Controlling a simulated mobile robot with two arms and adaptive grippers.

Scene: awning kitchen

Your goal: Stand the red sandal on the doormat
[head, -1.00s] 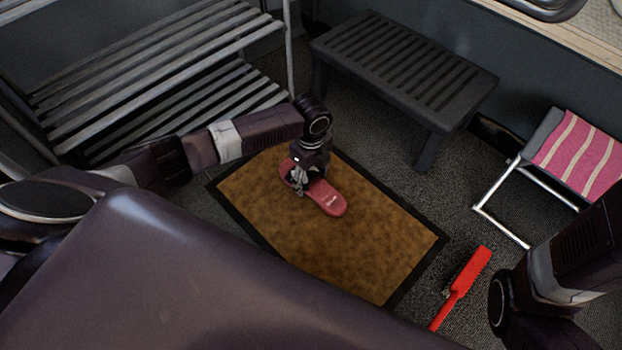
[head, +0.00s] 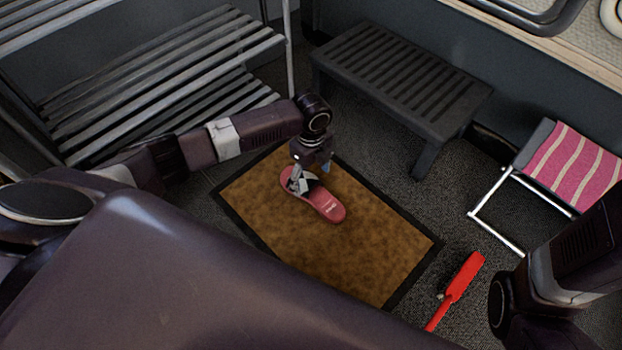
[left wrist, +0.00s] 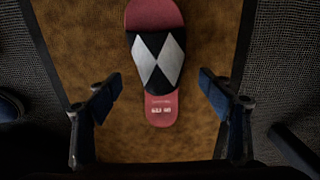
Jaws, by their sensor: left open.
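The red sandal (head: 327,205) lies sole down on the brown doormat (head: 376,255), near the mat's far left part. Its black strap with pale diamonds shows in the left wrist view, where the sandal (left wrist: 160,110) is between and beyond the fingers. My left gripper (head: 311,172) is over the strap end of the sandal, with its fingers spread wide. In the left wrist view the gripper (left wrist: 160,100) is open, one finger on each side, and neither finger touches the sandal. My right arm shows at the lower right of the head view, but its gripper is out of sight.
A slatted rack (head: 170,80) stands at the left and a dark slatted bench (head: 400,80) behind the mat. A pink striped folding stool (head: 575,165) stands at the right. A red brush-like object (head: 459,283) lies on the floor right of the mat.

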